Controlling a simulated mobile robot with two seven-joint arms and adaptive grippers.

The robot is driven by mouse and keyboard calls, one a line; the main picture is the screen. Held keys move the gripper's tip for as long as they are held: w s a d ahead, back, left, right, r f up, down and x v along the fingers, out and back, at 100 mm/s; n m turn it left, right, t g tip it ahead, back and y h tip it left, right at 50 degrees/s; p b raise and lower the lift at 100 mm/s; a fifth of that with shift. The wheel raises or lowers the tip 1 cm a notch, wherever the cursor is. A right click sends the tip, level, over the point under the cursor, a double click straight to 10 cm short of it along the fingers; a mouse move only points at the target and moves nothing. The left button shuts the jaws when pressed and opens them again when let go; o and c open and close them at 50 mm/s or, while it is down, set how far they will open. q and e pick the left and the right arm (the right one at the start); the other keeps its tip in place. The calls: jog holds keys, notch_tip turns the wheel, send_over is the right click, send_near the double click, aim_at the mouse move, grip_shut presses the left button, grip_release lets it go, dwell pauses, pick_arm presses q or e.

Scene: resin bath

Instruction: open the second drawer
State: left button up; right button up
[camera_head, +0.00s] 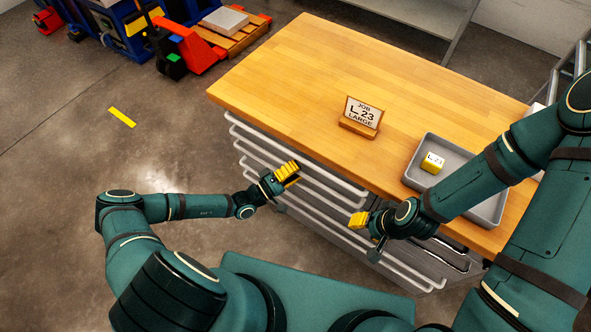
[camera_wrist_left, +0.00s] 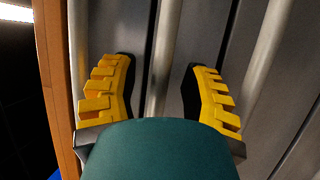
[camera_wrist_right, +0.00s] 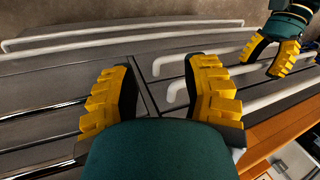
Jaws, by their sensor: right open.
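The grey drawer cabinet (camera_wrist_left: 215,25) has stacked drawers with long pale bar handles under a wooden top. My left gripper (camera_head: 287,173) is at the upper drawers. In the left wrist view its yellow fingers (camera_wrist_left: 160,95) are wide apart, one on each side of the second handle from the top (camera_wrist_left: 164,50). Contact with the bar cannot be told. The top handle (camera_wrist_left: 84,40) lies nearer the wooden edge. My right gripper (camera_head: 359,220) is open and empty in front of the cabinet's right part. Handle ends (camera_wrist_right: 160,68) show near its fingers (camera_wrist_right: 167,100). The drawers look closed.
On the wooden worktop (camera_head: 300,60) stand a job sign (camera_head: 361,114) reading L 23 LARGE and a grey tray (camera_head: 430,145) with a yellow labelled block (camera_head: 432,162). A red pallet truck (camera_head: 185,45) is at the back left.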

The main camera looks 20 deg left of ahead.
pick_arm(q)
grip_shut()
jog(key=shift+s, duration=0.1)
jog(key=s+a+p, duration=0.2)
jog(key=s+a, duration=0.1)
jog(key=s, duration=0.6)
jog(key=s+a+p, duration=0.2)
jog(key=s+a, duration=0.1)
jog(key=s, duration=0.5)
jog(key=s+a+p, duration=0.2)
jog(key=s+a, duration=0.1)
jog(key=s, duration=0.6)
jog(key=shift+s+a+p, duration=0.3)
jog(key=shift+o, duration=0.4)
grip_release()
